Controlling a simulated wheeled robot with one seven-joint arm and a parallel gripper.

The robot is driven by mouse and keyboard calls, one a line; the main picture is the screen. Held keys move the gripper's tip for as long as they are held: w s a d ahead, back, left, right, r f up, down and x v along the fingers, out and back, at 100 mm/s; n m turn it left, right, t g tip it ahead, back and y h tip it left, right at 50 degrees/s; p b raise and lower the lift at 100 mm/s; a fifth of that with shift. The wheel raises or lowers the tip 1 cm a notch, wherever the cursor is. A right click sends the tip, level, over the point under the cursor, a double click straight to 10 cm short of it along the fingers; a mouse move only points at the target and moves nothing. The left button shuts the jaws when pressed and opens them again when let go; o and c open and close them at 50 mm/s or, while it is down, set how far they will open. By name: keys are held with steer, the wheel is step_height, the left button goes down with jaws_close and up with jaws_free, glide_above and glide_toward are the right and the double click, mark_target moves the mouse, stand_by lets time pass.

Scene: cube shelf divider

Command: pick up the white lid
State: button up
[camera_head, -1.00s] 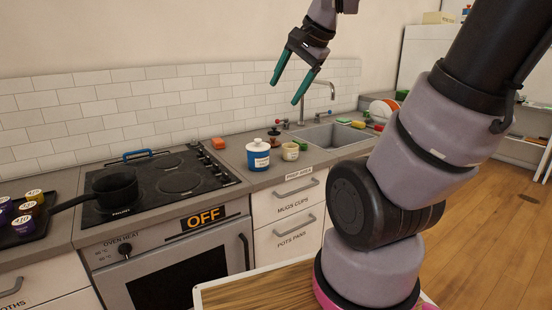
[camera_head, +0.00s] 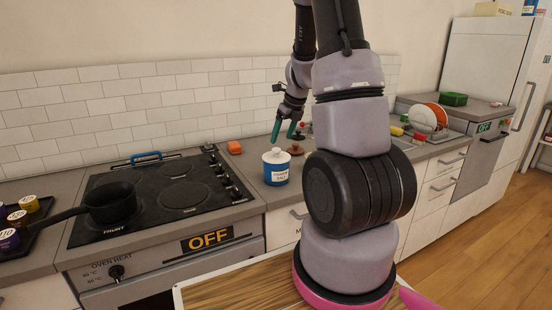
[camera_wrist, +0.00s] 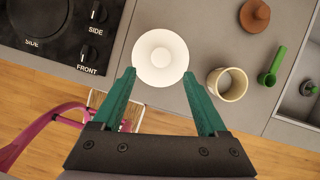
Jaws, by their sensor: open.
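The white lid (camera_wrist: 161,56) sits on a blue and white canister (camera_head: 276,172) on the counter right of the stove. In the head view the lid (camera_head: 275,154) shows as the canister's white top with a small knob. In the wrist view the lid is round and lies just beyond the fingertips, between their lines. My gripper (camera_wrist: 159,74) has two green fingers, open and empty. In the head view my gripper (camera_head: 285,128) is above and behind the canister, partly hidden by my arm.
A beige cup (camera_wrist: 228,84) stands right of the lid, with a brown lidded item (camera_wrist: 255,16) and a green-handled tool (camera_wrist: 272,66) beyond. The sink (camera_wrist: 300,92) is at the right. The stove (camera_head: 160,195) with a black pan (camera_head: 110,202) is left.

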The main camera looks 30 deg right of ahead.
mark_target(277, 149)
steer(key=shift+w+x, duration=0.15)
steer(key=shift+x, duration=1.4)
steer(key=shift+w+x, duration=0.15)
steer(key=shift+x, duration=1.45)
steer(key=shift+r, duration=0.15)
jaws_close()
